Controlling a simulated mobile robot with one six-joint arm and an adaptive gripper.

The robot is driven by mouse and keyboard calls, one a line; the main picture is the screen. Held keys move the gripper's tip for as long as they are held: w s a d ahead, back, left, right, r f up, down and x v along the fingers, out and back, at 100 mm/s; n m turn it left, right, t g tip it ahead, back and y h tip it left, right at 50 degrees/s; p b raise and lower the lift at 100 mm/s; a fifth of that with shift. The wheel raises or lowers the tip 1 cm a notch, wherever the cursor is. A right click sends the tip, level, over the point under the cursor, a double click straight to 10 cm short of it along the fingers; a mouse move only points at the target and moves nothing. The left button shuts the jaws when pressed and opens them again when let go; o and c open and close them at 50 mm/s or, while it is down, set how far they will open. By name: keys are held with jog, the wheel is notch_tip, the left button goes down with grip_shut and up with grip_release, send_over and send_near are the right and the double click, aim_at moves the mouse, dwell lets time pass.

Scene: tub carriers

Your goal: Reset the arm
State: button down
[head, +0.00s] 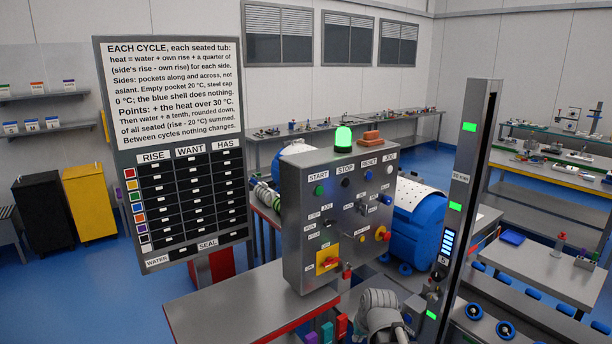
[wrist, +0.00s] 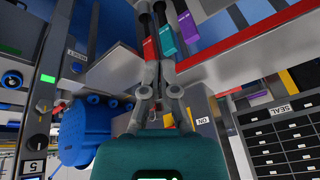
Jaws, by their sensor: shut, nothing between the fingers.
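My gripper (wrist: 159,68) is in the wrist view, its two grey fingers drawn together at the tips with nothing between them. Its teal body fills the bottom of that view. In the head view a grey part of my arm shows at the bottom, in front of the control box; the fingertips cannot be made out there. Beyond the fingers in the wrist view are a red tag (wrist: 150,48), a teal tag (wrist: 166,40) and a purple tag (wrist: 188,24) by a grey bench edge. I cannot tell whether the fingers touch any of them.
The grey control box (head: 296,230), with a lit green lamp (head: 343,138), stands close behind my arm. A tall post (head: 470,180) with green lights rises to the right. A grey table (head: 215,305) is at the lower left, below the rules board (head: 180,110). Blue floor lies beyond.

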jog(key=s+d+f+g+h+b, duration=0.1)
jog(key=s+d+f+g, duration=0.1)
jog(key=s, duration=0.8)
jog(key=shift+d+f+g+h, duration=0.3)
jog(key=shift+d+f+g, duration=0.15)
jog(key=shift+g, duration=0.35)
jog(key=shift+a, duration=0.1)
